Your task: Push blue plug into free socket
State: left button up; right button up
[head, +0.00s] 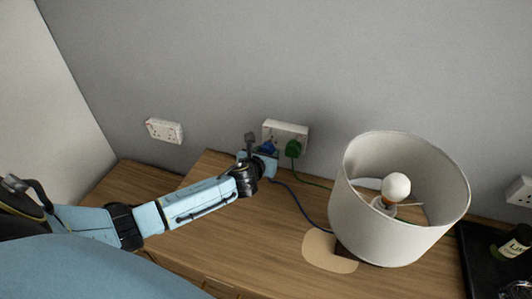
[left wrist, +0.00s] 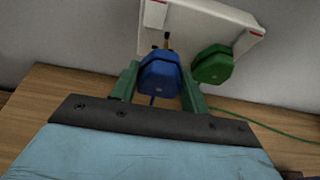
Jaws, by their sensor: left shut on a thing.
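The blue plug (left wrist: 160,76) is between the green fingers of my left gripper (left wrist: 158,90), which is shut on it. In the head view the blue plug (head: 267,147) is at the left half of the double wall socket (head: 285,128), with a blue cord running off to the lamp's side. In the left wrist view the socket (left wrist: 216,22) is right behind the plug, and a brass-coloured pin shows above the plug, so it does not look fully seated. A green plug (left wrist: 212,64) sits in the socket's right half. My right gripper is not in view.
A lamp with a white shade (head: 365,220) stands to the right on the wooden cabinet top (head: 225,225). Another double socket (head: 164,131) is on the wall at left, and one (head: 520,191) at the right edge. A dark tray with a bottle (head: 513,243) is at far right.

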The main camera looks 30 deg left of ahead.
aim_at(269, 147)
pick_arm(q)
jog(key=shift+w+a, duration=0.2)
jog(key=shift+w, duration=0.6)
jog(key=shift+w+a, duration=0.2)
jog(key=shift+w, duration=0.55)
jog(key=o, duration=1.3)
jog(key=shift+c, duration=0.2)
jog(key=shift+s+d, duration=0.1)
jog(key=shift+s+r, duration=0.2)
jog(key=shift+s, duration=0.1)
jog(key=p+v, duration=0.2)
jog(key=v, duration=1)
jog(key=shift+s, duration=0.3)
